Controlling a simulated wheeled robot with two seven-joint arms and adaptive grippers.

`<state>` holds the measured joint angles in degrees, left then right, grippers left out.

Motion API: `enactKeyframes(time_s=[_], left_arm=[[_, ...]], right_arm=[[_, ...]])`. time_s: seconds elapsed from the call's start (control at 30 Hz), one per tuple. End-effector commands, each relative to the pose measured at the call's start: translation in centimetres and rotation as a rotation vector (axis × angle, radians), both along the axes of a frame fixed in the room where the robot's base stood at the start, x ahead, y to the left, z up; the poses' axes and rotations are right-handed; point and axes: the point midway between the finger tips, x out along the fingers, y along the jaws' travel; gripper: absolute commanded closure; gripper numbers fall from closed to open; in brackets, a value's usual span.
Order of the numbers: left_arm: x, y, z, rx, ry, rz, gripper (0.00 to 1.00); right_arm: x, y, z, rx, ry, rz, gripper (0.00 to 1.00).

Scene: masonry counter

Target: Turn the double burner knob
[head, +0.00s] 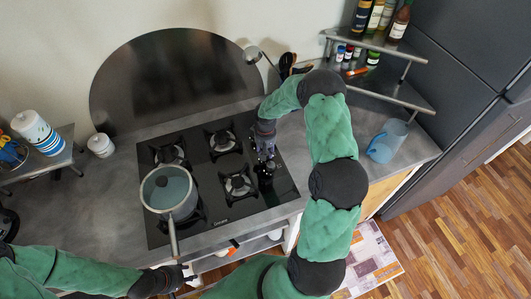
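The black gas hob (190,235) is set in the grey counter and has several burners. Its dark control knobs (266,178) sit along the right side of the hob, partly hidden by my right gripper. My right gripper (264,153) reaches down over the knobs from above. Its fingers are small and dark here, so I cannot tell whether they touch a knob or are open or shut. Which knob is the double burner one cannot be made out. My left gripper (188,275) is at the counter's front edge, below the pan handle, and looks open and empty.
A lidded pan (168,190) stands on the front left burner, its handle (173,238) pointing toward the front edge. A blue jug (387,141) stands on the counter at right, below a shelf (380,42) with bottles. A white pot (101,145) stands left.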

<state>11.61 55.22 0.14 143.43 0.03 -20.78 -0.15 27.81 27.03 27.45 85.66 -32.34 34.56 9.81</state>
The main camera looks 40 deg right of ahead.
Motion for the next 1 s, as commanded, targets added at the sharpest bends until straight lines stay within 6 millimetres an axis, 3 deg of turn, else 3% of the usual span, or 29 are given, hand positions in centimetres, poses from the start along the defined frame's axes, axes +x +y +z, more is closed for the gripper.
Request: enactKeyframes(time_s=[0.6,1.0], left_arm=[[0.0,0.0,-1.03,0.0,0.0,0.0,0.6],[0.0,0.0,-1.1,0.0,0.0,0.0,0.6]], right_arm=[[0.03,0.01,0.0,0.0,-0.001,0.524,0.99],[0.02,0.02,0.01,0.0,-0.001,0.667,0.99]])
